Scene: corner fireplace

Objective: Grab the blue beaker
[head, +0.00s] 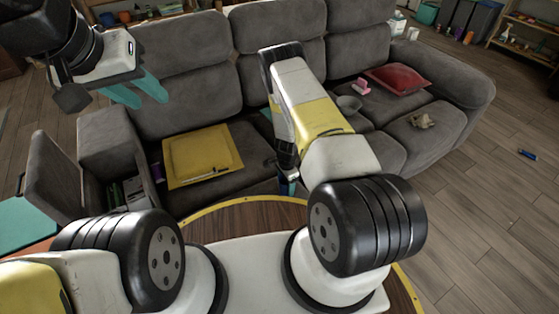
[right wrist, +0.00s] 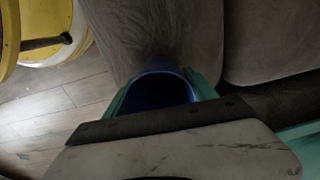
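The blue beaker (right wrist: 160,92) shows in the right wrist view with its dark open mouth toward the camera. The teal fingers of my right gripper (right wrist: 160,96) lie against its two sides. In the head view my right forearm hides most of this gripper; a small blue part of the beaker (head: 291,188) shows below it, in front of the sofa. My left gripper (head: 152,101) is at the upper left of the head view, with its teal fingers apart and nothing between them.
The grey sofa (head: 170,62) fills the middle of the head view. On it are a yellow folder-like item (head: 200,155), a red cushion (head: 400,79), a grey bowl (head: 349,104) and a pink item (head: 361,87). Wooden floor (head: 480,190) is mostly clear at the right.

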